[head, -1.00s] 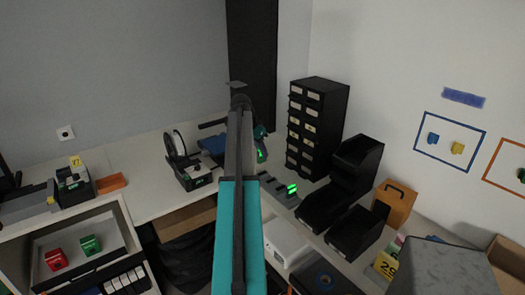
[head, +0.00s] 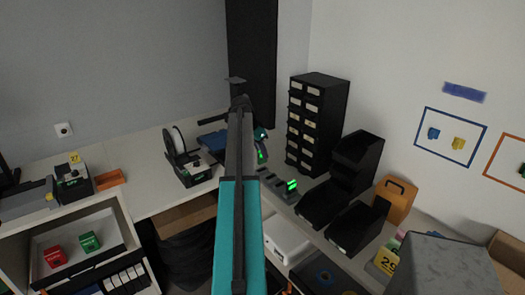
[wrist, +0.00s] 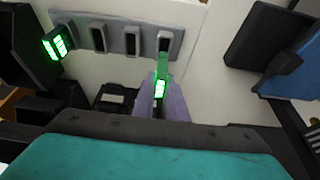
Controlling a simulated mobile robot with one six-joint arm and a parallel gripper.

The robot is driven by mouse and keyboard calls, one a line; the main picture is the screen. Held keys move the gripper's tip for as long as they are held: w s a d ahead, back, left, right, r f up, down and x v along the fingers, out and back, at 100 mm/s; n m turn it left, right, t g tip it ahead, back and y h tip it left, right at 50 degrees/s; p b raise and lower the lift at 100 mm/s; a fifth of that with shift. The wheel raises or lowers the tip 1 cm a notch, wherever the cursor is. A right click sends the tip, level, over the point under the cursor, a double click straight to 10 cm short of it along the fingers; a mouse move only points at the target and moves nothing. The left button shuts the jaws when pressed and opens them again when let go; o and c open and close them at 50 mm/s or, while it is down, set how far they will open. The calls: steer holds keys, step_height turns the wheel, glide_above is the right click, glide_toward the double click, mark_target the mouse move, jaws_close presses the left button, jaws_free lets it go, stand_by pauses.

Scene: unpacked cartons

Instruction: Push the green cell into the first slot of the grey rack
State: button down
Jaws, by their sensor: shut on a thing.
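The green cell (wrist: 160,82), with a bright lit patch, is between the two pale fingers of my gripper (wrist: 160,102) in the wrist view. My gripper is shut on it. The cell's far end meets the lower edge of the rightmost slot of the grey rack (wrist: 115,47); I cannot tell whether it has entered. In the head view the cell (head: 261,156) shows as a small green glow under my gripper (head: 260,143), just beyond the rack (head: 268,179). Another lit green cell (wrist: 55,43) sits in the rack's leftmost slot. The two middle slots look empty.
Black bins (head: 322,203) stand right of the rack, with a black drawer cabinet (head: 317,125) behind. A spool device (head: 186,158) stands to the left. In the wrist view a dark object (wrist: 265,38) lies right of the rack, with pale bench between.

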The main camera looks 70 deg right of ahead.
mark_target(261, 160)
steer(key=shift+f+b, duration=0.6)
steer(key=shift+f, duration=0.95)
steer(key=shift+w+f+b, duration=0.15)
steer(key=shift+f+b, duration=0.15)
steer(key=shift+f, duration=0.65)
stand_by(2.6)
steer(key=c, duration=1.7)
jaws_free()
steer(key=shift+a+r, duration=0.1)
steer(key=shift+r, duration=0.05)
steer(key=shift+b+v, duration=1.4)
steer(key=shift+v, duration=5.35)
steer(key=shift+w+a, duration=0.15)
